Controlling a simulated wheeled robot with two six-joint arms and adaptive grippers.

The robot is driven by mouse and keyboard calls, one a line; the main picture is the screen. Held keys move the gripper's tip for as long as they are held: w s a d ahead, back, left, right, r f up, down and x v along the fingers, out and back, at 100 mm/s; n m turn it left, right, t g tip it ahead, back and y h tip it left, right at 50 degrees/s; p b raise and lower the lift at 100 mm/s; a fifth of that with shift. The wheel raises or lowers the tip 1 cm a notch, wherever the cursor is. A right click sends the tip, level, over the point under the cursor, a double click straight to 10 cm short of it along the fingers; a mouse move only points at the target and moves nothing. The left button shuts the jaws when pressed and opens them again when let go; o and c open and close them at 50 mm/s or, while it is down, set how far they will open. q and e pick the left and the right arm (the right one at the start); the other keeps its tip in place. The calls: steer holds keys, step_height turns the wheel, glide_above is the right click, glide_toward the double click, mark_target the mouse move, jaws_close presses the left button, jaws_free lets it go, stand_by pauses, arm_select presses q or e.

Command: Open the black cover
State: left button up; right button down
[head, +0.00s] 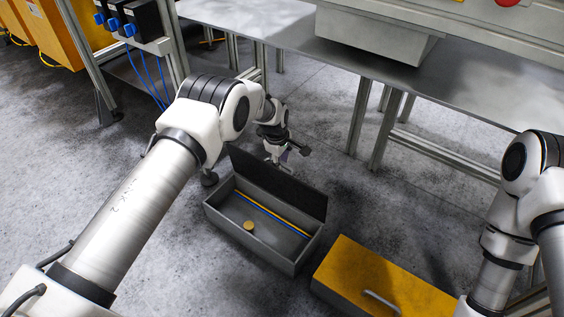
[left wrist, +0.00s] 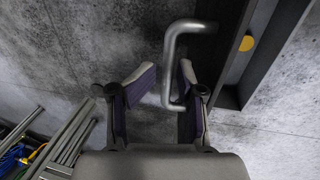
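The black cover (head: 280,186) stands raised, near upright, along the far long side of the grey box (head: 265,245). The box is open towards me and its inside shows. My left gripper (head: 277,155) is just behind the raised cover. In the left wrist view the bent metal handle (left wrist: 171,62) reaches between the fingers of the left gripper (left wrist: 160,88). The fingers are apart, and the handle lies closer to the right-hand finger. I cannot tell whether they touch. My right arm shows at the right edge, but its gripper is out of view.
A round yellow piece (head: 248,225) and yellow and blue strips (head: 270,213) are in the box. A second box with a yellow cover (head: 375,275) and handle stands to the right. A metal table (head: 400,75) stands behind. Open floor lies between.

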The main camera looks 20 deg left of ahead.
arm_select(q)
step_height(320, 180, up, 11)
steer(key=s, duration=0.2)
steer(key=shift+a, duration=0.35)
steer(key=shift+s+f, duration=0.1)
